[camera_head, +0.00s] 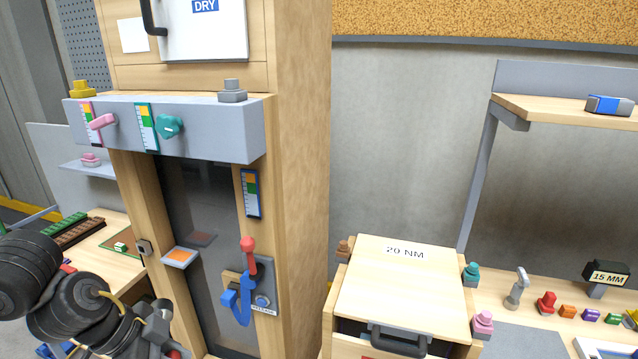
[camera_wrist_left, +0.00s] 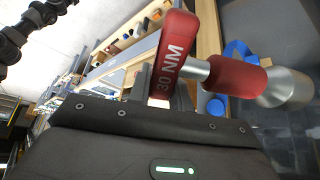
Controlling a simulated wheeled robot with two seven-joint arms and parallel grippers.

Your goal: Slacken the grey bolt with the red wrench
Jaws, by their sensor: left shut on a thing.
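The grey bolt (camera_head: 232,92) stands upright on top of the grey metal beam (camera_head: 190,135), at its right end. The red wrench (camera_wrist_left: 176,50), marked 30 NM, fills the middle of the left wrist view, with a red collar and a silver socket end pointing right. My left gripper (camera_wrist_left: 165,92) is shut on its red handle. In the head view my left arm is at the lower left, well below and left of the bolt, and the wrench is mostly out of frame. The wrench and bolt are apart. My right gripper is in neither view.
A yellow bolt (camera_head: 82,89) stands at the beam's left end. Pink (camera_head: 102,122) and teal (camera_head: 169,126) knobs stick out of its front. Below are a red-topped lever (camera_head: 248,246) and a blue hook (camera_head: 238,300). A 20 NM box (camera_head: 400,280) stands right of the wooden cabinet.

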